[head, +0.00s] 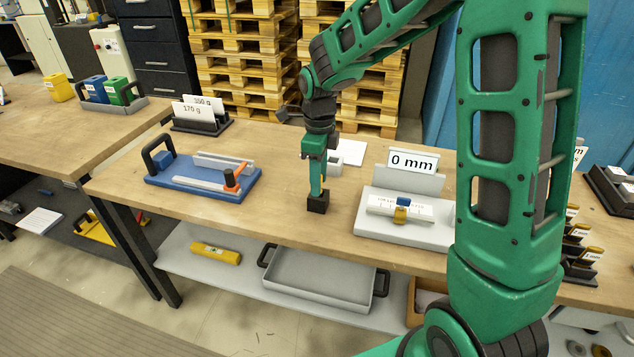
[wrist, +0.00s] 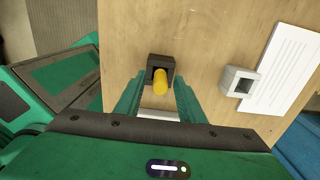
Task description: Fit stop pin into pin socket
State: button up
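The stop pin, a yellow cylinder (wrist: 160,83), stands with its lower end in the square opening of a black block (wrist: 154,62); how deep it sits is hidden. A light grey block (wrist: 229,83) with a square opening stands apart to the right; which block is the pin socket is not marked.
In the head view a blue tray (head: 206,194) with a handle lies left of my gripper. A grey stand (head: 372,226) with a 0 mm sign (head: 413,161) is to the right. A white sheet (wrist: 285,65) lies beside the grey block. Bare wood surrounds the black block.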

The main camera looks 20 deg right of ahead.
notch_tip(320, 180, up, 11)
jog(key=s+d+n, duration=0.9)
jog(key=s+d, duration=0.4)
jog(key=s, duration=0.2)
jog(key=s+d+f+n, duration=0.1)
jog(key=s+d+n, duration=0.1)
jog(key=s+n, duration=0.3)
jog(key=s+d+f+n, duration=0.2)
jog(key=s+n, duration=0.2)
jog(key=s, duration=0.7)
jog(key=shift+s+f+n, duration=0.2)
jog(key=shift+f+n, duration=0.1)
jog(key=shift+n, duration=0.1)
jog(key=shift+d, duration=0.1)
